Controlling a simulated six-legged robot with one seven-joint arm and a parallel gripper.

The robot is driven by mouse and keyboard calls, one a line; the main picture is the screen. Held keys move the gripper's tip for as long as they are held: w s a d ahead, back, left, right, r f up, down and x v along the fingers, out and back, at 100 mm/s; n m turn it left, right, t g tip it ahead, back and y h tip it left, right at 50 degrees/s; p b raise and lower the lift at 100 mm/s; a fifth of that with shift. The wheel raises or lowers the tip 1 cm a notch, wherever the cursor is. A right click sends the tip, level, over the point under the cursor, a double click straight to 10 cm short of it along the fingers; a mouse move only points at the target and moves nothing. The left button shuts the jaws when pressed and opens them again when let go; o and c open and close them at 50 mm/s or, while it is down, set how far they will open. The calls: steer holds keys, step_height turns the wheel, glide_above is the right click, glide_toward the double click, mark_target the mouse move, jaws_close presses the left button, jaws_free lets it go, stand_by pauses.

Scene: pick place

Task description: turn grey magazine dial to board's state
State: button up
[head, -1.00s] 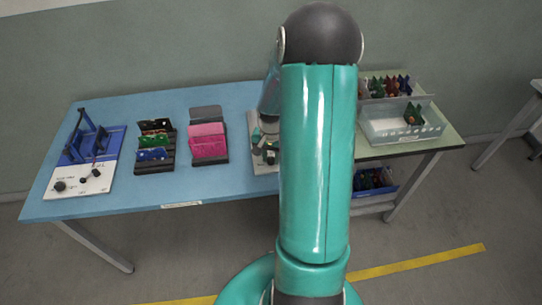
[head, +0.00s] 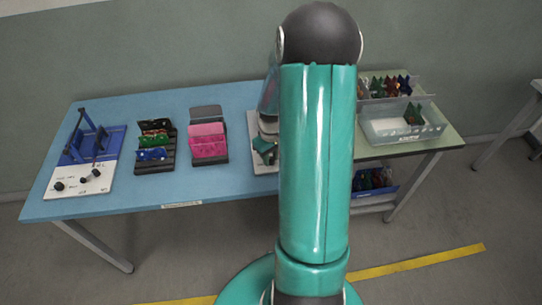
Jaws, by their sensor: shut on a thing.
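My arm fills the middle of the head view and hides my gripper and what it holds. A grey-white fixture (head: 256,128) stands on the blue table, partly behind my arm. A small green-teal piece (head: 264,149) shows at its front, beside my arm. I cannot tell if it is a board or part of my gripper. No grey magazine dial can be made out. A dark rack with several coloured boards (head: 153,155) and a grey holder with pink pieces (head: 208,155) stand left of the fixture.
A blue fixture with a white panel and dark knobs (head: 59,186) is at the table's left. On the right are a clear bin (head: 390,137), several coloured boards behind it, and a blue crate (head: 374,183) below. Bare blue table (head: 130,208) lies along the front.

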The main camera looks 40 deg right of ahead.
mark_target(271, 159)
steer(key=n, duration=0.6)
steer(key=shift+n, duration=0.3)
stand_by(0.4)
steer(key=o, duration=1)
step_height(271, 159, up, 14)
steer(key=shift+f, duration=0.1)
